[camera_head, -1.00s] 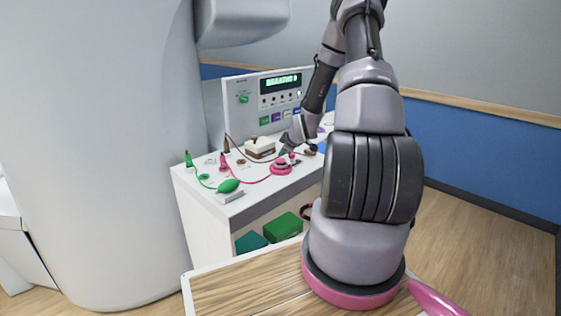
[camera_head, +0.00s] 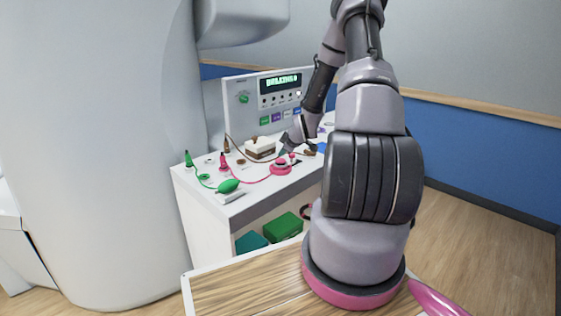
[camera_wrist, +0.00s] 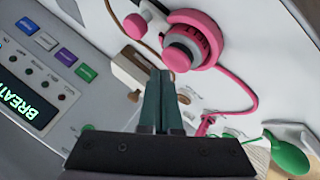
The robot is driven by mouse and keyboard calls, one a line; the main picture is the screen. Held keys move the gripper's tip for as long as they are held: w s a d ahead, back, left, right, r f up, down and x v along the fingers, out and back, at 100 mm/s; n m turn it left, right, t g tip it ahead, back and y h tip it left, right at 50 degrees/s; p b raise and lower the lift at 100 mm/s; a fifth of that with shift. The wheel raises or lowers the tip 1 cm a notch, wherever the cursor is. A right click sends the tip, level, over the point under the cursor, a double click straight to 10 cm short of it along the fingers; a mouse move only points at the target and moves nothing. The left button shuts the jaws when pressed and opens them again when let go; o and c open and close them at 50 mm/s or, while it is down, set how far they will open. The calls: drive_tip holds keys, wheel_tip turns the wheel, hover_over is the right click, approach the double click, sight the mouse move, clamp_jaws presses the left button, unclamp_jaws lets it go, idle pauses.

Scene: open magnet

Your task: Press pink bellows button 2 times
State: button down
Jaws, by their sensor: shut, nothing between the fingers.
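The pink bellows button (camera_head: 281,168) sits on the white cart top, with a pink tube running left from it. In the wrist view the bellows button (camera_wrist: 207,31) shows a pink ring, a grey bellows and a pink cap at upper middle. My gripper (camera_wrist: 162,74) is shut and empty, its two dark green fingers together. Its tips appear just below the pink cap in the picture; whether they touch it I cannot tell. In the head view my gripper (camera_head: 287,149) is small, just above the button.
A control panel with a lit display (camera_head: 281,82) rises at the back.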

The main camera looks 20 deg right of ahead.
sight(282, 161)
idle(0.4)
drive_tip(key=shift+f, duration=0.4)
drive_tip(key=shift+f, duration=0.6)
idle(0.6)
idle(0.3)
drive_tip(key=shift+r, duration=1)
drive_tip(key=shift+r, duration=0.15)
drive_tip(key=shift+r, duration=2.4)
